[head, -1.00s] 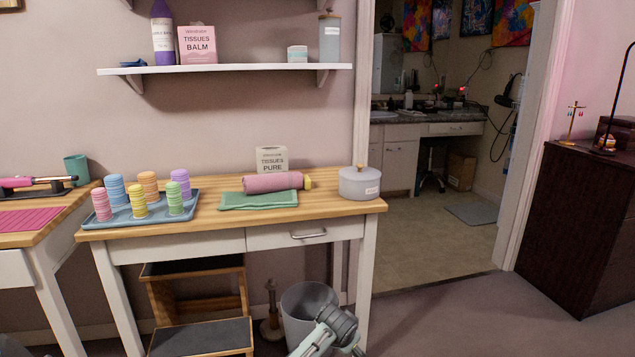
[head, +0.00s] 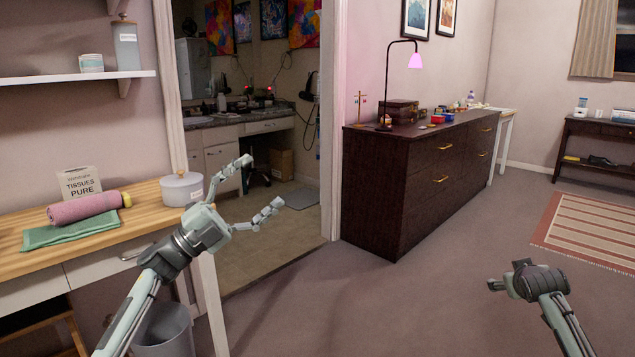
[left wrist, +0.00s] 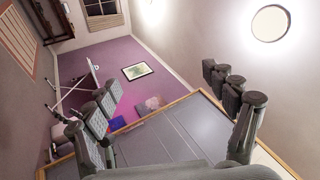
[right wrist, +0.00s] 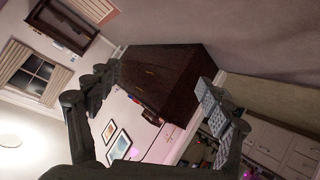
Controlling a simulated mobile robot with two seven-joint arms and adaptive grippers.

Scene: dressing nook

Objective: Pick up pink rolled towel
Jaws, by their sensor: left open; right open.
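The pink rolled towel (head: 83,208) lies on the wooden-topped table (head: 22,258) at the left of the head view, with a yellowish piece at its right end. A folded green towel (head: 70,232) lies in front of it. My left gripper (head: 258,190) is open and empty, in the air to the right of the pink towel and apart from it. Its open fingers also show in the left wrist view (left wrist: 165,125). My right gripper (head: 507,284) is low at the right of the head view, above the floor. Its fingers are spread and empty in the right wrist view (right wrist: 150,115).
A tissue box (head: 78,184) stands behind the towel, and a lidded grey pot (head: 182,190) stands to its right. A white shelf (head: 75,78) hangs above. A grey bin (head: 163,335) is below. A dark dresser (head: 420,185) stands beyond the doorway; the floor between is clear.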

